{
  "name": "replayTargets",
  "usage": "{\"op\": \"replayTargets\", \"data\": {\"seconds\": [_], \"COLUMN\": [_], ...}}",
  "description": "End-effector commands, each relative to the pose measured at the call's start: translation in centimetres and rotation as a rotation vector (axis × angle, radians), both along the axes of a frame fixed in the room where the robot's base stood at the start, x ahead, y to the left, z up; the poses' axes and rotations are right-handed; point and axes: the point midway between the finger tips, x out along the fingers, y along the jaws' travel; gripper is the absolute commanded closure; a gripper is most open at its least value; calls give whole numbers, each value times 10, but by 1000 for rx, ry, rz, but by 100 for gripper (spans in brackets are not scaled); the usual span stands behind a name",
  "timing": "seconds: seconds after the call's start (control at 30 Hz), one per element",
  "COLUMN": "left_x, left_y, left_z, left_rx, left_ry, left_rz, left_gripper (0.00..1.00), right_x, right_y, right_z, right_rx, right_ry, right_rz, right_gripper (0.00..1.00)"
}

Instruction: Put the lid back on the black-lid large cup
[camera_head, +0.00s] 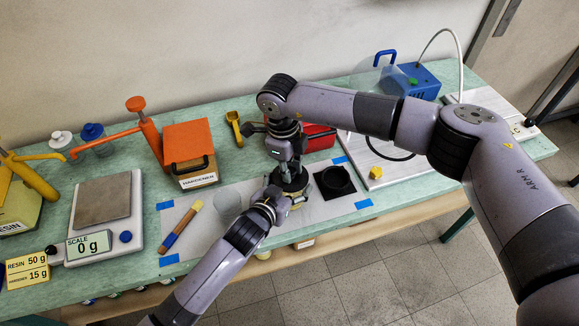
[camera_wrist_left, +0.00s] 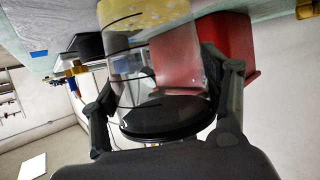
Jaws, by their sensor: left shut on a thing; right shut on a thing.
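The large clear cup (camera_wrist_left: 140,62) stands between my two grippers in the head view, mostly hidden by them. The left wrist view shows it upside down, with yellowish matter at its base and dark marks on its wall. A black disc-shaped lid (camera_wrist_left: 165,118) shows at the cup's mouth; whether it is fully seated is unclear. My left gripper (camera_head: 278,202) is shut on the cup, with a finger on each side in the left wrist view (camera_wrist_left: 162,85). My right gripper (camera_head: 289,176) points down from above and is shut on the lid, its fingertips partly hidden.
The scale (camera_head: 102,205) and hardener box (camera_head: 188,150) are farther left.

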Motion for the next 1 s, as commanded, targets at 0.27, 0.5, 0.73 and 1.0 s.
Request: {"op": "replayTargets", "data": {"seconds": [0.27, 0.5, 0.73, 1.0], "left_x": [-1, -1, 0, 0], "left_y": [-1, -1, -2, -1], "left_z": [0, 0, 1, 1], "left_rx": [4, 4, 2, 2], "left_ry": [-3, -5, -6, -5], "left_rz": [-3, -5, -5, -4], "left_gripper": [81, 81, 81, 81], "right_x": [-1, -2, -2, -1], "right_y": [-1, -2, -1, -1], "right_z": [-8, -10, -10, -8], "right_rx": [-3, -4, -4, -3], "right_ry": [3, 5, 5, 3], "right_rz": [0, 0, 0, 0], "right_gripper": [96, 68, 57, 57]}}
